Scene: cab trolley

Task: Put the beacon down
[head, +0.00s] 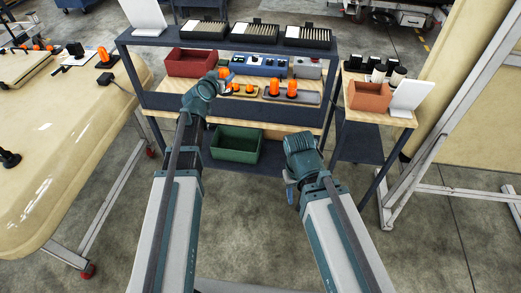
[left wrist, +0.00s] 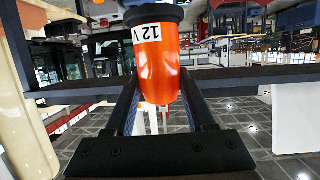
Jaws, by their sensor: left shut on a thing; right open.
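An orange beacon (left wrist: 158,68) with a dark base and a white "12 V" label is between the two fingers of my left gripper (left wrist: 162,98), which is shut on it. In the head view the beacon (head: 223,73) shows as a small orange patch beyond the left wrist, over the front of the bench's wooden shelf (head: 180,92). The arm partly hides it there. More orange beacons (head: 291,89) stand upright in a grey tray (head: 310,97) right of it. My right gripper (head: 290,192) is open, low in front of the bench; its fingers are mostly hidden.
A red bin (head: 190,62) and a blue box (head: 258,65) stand behind. A green bin (head: 236,145) is below. A side table (head: 395,118) holds an orange-brown box (head: 369,97). A cream panel (head: 60,160) is left.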

